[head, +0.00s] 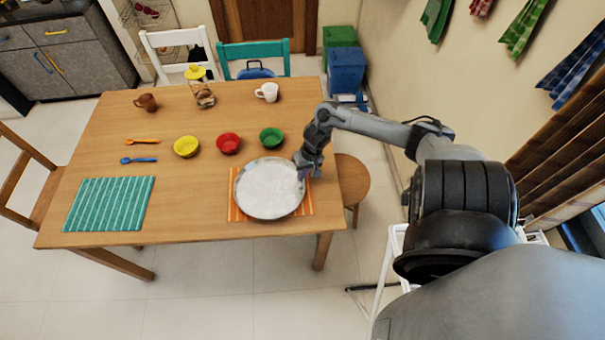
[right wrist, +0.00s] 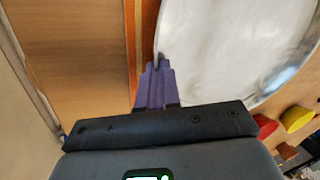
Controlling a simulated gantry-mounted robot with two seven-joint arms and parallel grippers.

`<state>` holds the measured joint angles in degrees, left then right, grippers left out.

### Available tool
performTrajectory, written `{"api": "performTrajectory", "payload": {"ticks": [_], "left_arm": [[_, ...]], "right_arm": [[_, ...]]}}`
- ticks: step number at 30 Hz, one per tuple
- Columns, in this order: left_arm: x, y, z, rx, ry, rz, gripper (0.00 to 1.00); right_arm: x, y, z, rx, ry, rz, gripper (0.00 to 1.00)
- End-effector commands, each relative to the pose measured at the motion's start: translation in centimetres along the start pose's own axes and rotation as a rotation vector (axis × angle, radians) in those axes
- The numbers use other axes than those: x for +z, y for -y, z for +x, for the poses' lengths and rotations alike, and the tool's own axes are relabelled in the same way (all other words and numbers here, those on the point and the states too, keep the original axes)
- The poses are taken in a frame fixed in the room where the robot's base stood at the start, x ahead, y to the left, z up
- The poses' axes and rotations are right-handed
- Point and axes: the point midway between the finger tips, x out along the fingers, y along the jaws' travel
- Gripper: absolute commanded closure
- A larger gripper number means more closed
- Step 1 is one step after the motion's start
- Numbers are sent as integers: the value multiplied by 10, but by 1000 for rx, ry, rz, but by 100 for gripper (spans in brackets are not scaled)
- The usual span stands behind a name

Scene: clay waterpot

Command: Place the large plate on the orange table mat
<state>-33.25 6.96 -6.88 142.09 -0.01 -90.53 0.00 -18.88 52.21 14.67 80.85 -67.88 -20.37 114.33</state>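The large plate (head: 269,188) is round and whitish with a metallic rim. In the head view it lies over the orange striped table mat (head: 234,213), whose left and right edges show around it. Whether the plate rests flat or is held slightly above the mat is hard to tell. My right gripper (head: 305,174) is at the plate's right edge. In the right wrist view its purple fingers (right wrist: 157,68) are close together on the rim of the plate (right wrist: 215,50), with the mat (right wrist: 140,30) beside it. My left gripper is not in view.
Yellow (head: 186,146), red (head: 228,143) and green (head: 271,138) bowls stand behind the plate. A teal mat (head: 108,204) lies at left, with orange and blue spoons behind it. Cups and a glass jar (head: 203,95) stand farther back. A stool (head: 351,180) is at right.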

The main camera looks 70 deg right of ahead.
Motion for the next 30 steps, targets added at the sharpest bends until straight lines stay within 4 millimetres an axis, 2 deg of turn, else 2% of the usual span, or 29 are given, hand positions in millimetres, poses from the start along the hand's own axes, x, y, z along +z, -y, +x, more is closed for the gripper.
{"api": "performTrajectory", "payload": {"ticks": [9,12,15,24,30], "left_arm": [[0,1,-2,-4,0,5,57],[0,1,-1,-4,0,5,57],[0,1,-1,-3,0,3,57],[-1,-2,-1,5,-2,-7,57],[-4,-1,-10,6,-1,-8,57]], "right_arm": [[-1,1,1,-3,-1,1,100],[0,0,2,-1,-1,1,84],[0,0,2,-1,-1,0,72],[0,0,0,0,-1,-1,72],[0,1,-23,1,-1,-1,72]]}}
